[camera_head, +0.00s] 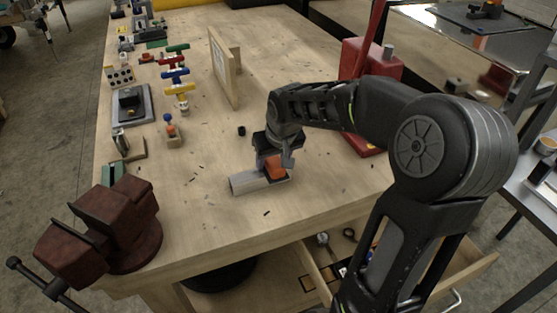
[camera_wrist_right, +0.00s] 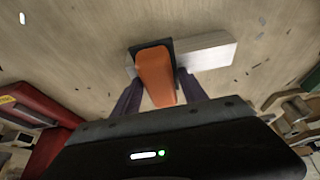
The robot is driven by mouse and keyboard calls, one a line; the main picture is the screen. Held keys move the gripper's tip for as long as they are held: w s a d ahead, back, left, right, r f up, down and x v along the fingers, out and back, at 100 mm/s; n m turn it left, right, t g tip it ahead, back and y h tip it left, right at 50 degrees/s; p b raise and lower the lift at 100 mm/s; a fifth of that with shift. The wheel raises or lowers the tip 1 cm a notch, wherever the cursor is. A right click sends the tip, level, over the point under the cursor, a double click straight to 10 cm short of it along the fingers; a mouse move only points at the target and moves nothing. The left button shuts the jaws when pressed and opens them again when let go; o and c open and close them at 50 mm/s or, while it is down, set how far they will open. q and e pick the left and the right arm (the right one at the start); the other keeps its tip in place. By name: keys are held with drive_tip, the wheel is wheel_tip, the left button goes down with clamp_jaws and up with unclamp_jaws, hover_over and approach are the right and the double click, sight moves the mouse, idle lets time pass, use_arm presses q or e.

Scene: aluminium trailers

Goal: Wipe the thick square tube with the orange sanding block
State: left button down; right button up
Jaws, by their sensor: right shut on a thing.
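The thick square tube (camera_head: 245,183) is a pale metal bar lying flat on the wooden workbench near its front edge. It also shows in the right wrist view (camera_wrist_right: 212,52). My right gripper (camera_head: 277,163) is over the right part of the tube and is shut on the orange sanding block (camera_head: 273,167). In the right wrist view the block (camera_wrist_right: 156,78), orange with a dark edge, sits between the two fingers over the tube. Whether the block touches the tube I cannot tell exactly. My left gripper is not in view.
A dark red vise (camera_head: 125,212) stands at the bench's front left corner. A red arbor press (camera_head: 372,65) stands at the right. Coloured clamps (camera_head: 178,75) and small tools line the left side. An open drawer (camera_head: 390,262) is below the front edge. Shavings litter the bench.

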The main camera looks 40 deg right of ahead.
sight(260, 174)
drive_tip(key=shift+w+a+f, duration=0.15)
drive_tip(key=shift+w+a, duration=0.05)
drive_tip(key=shift+a, duration=0.7)
drive_tip(key=shift+b, duration=0.3)
drive_tip(key=shift+w+a+f+b, duration=0.15)
drive_tip(key=shift+a+b, duration=0.1)
drive_tip(key=shift+a, duration=0.2)
drive_tip(key=shift+w+a+r+b, duration=0.1)
drive_tip(key=shift+a+b, duration=0.1)
drive_tip(key=shift+a, duration=0.2)
drive_tip(key=shift+w+a+b, duration=0.3)
drive_tip(key=shift+w+a, duration=0.05)
drive_tip(key=shift+a, duration=0.55)
wheel_tip(260, 174, up, 6)
drive_tip(key=p, duration=0.4)
drive_tip(key=shift+w+f, duration=0.1)
drive_tip(key=shift+r, duration=0.35)
drive_tip(key=shift+d, duration=0.1)
